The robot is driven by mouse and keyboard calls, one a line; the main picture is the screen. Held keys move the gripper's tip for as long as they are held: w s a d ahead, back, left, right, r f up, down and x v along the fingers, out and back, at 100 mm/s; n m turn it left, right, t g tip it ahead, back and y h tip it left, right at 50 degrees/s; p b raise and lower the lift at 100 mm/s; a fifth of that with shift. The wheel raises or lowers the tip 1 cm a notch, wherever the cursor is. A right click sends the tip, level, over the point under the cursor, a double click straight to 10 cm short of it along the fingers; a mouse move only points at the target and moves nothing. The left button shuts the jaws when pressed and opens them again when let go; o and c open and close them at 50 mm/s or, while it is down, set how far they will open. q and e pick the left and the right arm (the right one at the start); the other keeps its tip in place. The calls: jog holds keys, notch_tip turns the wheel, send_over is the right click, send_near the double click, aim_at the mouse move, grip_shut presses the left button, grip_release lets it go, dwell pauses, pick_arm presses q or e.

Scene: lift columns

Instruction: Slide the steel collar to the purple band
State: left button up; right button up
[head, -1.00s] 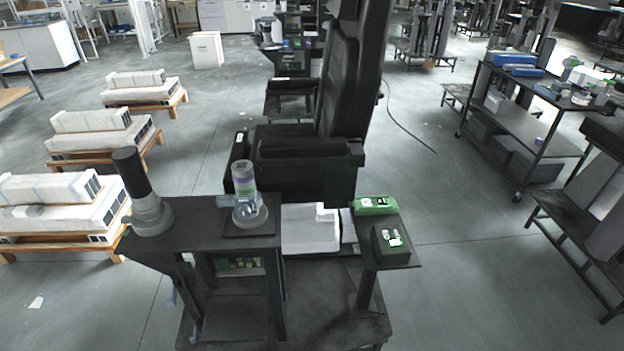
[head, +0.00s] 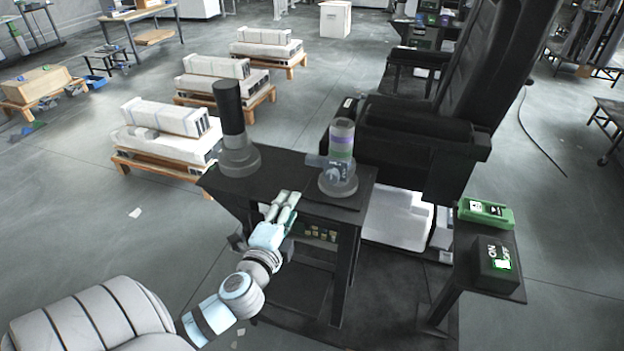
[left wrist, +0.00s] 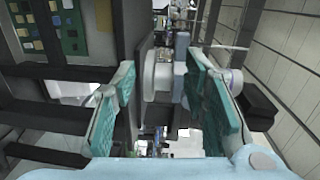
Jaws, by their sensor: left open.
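A clear upright post (head: 343,133) stands on a round grey base at the right end of a black bench. The purple band (head: 341,143) wraps its upper part, with green just above. The blue-grey steel collar (head: 332,166), with a part sticking out to the left, is around the post below the purple band. My left gripper (head: 288,200) is open and empty at the bench's front edge, left of the post and apart from it. In the left wrist view the open teal-padded fingers (left wrist: 160,85) frame a blue-grey part, probably the collar. My right gripper is not in view.
A black cylinder on a grey base (head: 229,115) stands on the bench's left end. A tall black column (head: 495,75) rises behind. A green box (head: 486,213) and a black switch box (head: 497,262) sit on a side shelf.

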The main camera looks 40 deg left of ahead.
aim_at(312, 163)
pick_arm(q)
jog(key=shift+m+t, duration=0.5)
jog(key=r+x, duration=0.1)
jog(key=x, duration=0.8)
jog(key=d+r+x, duration=0.1)
jog(key=x, duration=0.4)
jog(key=shift+w+a+r, duration=0.1)
jog(key=shift+w+r, duration=0.25)
grip_shut()
